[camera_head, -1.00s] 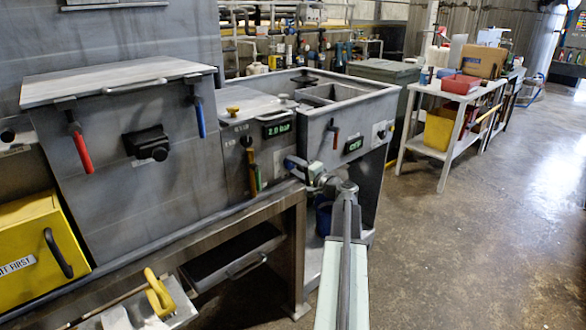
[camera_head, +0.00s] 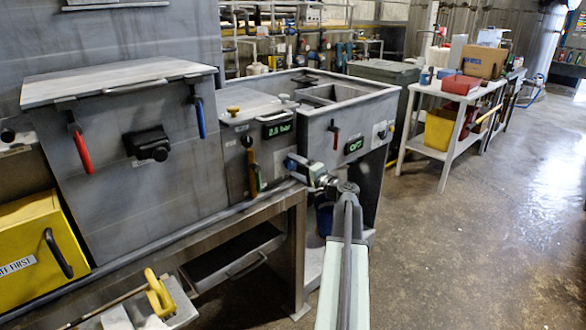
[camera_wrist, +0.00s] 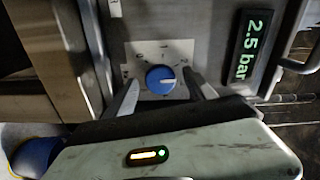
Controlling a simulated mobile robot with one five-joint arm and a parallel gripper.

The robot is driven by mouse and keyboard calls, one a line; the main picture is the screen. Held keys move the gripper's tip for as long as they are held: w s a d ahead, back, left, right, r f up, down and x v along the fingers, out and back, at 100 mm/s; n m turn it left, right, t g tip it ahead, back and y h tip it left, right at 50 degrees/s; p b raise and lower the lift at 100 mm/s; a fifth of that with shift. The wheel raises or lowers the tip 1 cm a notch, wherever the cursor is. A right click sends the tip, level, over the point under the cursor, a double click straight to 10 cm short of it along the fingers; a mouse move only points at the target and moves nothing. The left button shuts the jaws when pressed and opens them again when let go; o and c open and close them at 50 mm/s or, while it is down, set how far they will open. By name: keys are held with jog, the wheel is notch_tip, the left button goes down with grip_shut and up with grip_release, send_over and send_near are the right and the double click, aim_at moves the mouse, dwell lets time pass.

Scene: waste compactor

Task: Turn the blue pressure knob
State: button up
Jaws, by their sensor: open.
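The blue pressure knob (camera_wrist: 160,79) sits on a pale dial plate (camera_wrist: 142,50) on the grey machine front, with a white pointer mark toward the right in the wrist view. My gripper (camera_wrist: 162,84) is open, with one finger on each side of the knob; I cannot tell whether either finger touches it. Beside the knob, a green display (camera_wrist: 248,46) reads 2.5 bar. In the head view my gripper (camera_head: 301,166) is at the machine's front face, below the pressure display (camera_head: 277,130), and largely covers the knob.
A lever with a brown handle (camera_head: 251,168) hangs left of my gripper. A second green display (camera_head: 354,146) and a red-handled lever (camera_head: 334,134) are on the right. A metal bench (camera_head: 296,250) stands below left. The floor to the right is clear.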

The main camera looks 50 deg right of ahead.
jog(key=s, duration=0.7)
jog(key=shift+s+a, duration=0.15)
jog(key=shift+a, duration=0.15)
